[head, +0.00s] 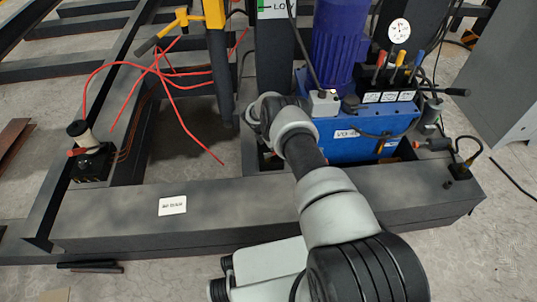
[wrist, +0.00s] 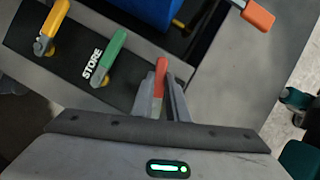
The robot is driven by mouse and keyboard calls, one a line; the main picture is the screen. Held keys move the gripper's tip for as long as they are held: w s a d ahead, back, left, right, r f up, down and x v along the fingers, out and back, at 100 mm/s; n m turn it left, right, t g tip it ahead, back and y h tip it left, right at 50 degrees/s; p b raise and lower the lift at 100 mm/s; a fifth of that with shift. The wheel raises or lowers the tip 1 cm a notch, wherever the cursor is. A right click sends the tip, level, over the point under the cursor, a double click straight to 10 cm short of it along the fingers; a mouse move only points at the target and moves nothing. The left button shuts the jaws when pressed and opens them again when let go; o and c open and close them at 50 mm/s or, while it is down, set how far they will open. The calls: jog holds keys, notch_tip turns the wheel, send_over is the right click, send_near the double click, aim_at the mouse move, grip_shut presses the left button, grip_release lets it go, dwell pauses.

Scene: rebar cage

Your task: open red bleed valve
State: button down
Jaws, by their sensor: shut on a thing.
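A red valve handle (wrist: 158,81) stands between the two grey fingers of my gripper (wrist: 163,90) in the wrist view. The fingers are shut on it. A green handle (wrist: 110,55) and a yellow handle (wrist: 54,22) are to its left on the same dark plate. The valve body under the red handle is hidden by my gripper. In the head view my arm reaches toward the blue power unit, and it hides my gripper and the red handle there.
The blue power unit (head: 345,131) carries a blue motor (head: 338,45), several coloured levers (head: 398,68) and a gauge (head: 399,30). An orange-red handle (wrist: 258,15) lies to the right in the wrist view. A dark steel beam (head: 120,215) runs along the front. Red hoses (head: 180,88) hang at left.

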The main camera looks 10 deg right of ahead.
jog(key=n, duration=0.2)
jog(key=w+n+t, duration=0.1)
jog(key=shift+w+a+n+y, duration=0.1)
jog(key=shift+a+n+y, duration=0.2)
jog(key=shift+n+y, duration=0.1)
jog(key=n, duration=0.1)
jog(key=w+a+n+t, duration=0.1)
jog(key=n, duration=0.1)
jog(key=shift+y, duration=0.4)
jog(key=n, duration=0.2)
jog(key=a+n+t+y, duration=0.1)
jog(key=n, duration=0.1)
jog(key=shift+w, duration=0.35)
jog(key=shift+w+a+n+y, duration=0.1)
jog(key=shift+a+n+y, duration=0.2)
jog(key=shift+n, duration=0.4)
jog(key=shift+a+n+y, duration=0.25)
jog(key=shift+n+y, duration=0.05)
jog(key=shift+n, duration=0.4)
jog(key=c, duration=1.7)
grip_release()
jog(key=shift+c, duration=0.2)
